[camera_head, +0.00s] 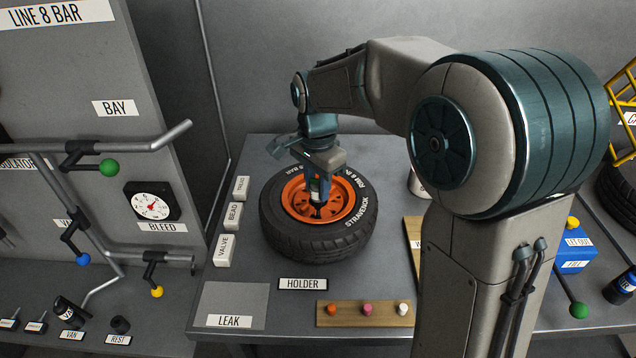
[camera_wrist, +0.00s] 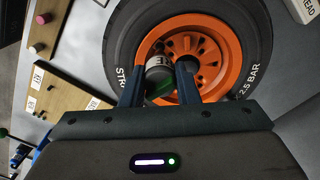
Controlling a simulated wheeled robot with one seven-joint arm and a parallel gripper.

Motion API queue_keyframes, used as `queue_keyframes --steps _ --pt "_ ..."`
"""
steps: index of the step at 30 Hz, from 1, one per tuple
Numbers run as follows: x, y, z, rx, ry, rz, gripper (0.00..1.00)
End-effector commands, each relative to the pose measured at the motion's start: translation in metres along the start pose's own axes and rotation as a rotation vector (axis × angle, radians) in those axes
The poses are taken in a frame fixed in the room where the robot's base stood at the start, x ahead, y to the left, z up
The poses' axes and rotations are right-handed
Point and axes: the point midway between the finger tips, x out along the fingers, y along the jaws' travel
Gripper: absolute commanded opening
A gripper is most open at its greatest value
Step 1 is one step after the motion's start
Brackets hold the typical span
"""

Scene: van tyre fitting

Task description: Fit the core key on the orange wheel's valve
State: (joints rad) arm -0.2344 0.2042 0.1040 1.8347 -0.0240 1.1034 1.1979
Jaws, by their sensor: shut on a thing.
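The orange wheel (camera_head: 296,206) lies flat on the grey table, its black tyre lettered in white. It also fills the top of the wrist view (camera_wrist: 222,40). My gripper (camera_head: 317,190) points down over the inside of the orange rim. In the wrist view its two blue fingers (camera_wrist: 162,78) are shut on a small dark cylinder with a pale label band and a green part, which I take to be the core key (camera_wrist: 158,70). The key is over or within the rim. The valve cannot be made out, and whether the key touches it cannot be told.
White blocks marked VALVE (camera_head: 224,250), BEAD and TREAD stand left of the tyre. A wooden strip (camera_head: 345,321) with orange, pink and white caps lies in front, near the HOLDER label (camera_head: 303,284). The LEAK pad (camera_head: 235,298) is bare. Pipes and a gauge (camera_head: 151,201) are at left.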

Motion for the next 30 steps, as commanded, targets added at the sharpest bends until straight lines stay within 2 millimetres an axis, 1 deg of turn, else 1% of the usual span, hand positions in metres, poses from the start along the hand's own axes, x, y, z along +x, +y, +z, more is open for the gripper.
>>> queue_keyframes --steps 17,30 --pt "0.000 0.000 0.000 -0.001 0.000 0.000 0.05" --pt "0.011 0.000 0.000 -0.001 0.000 0.000 0.05"
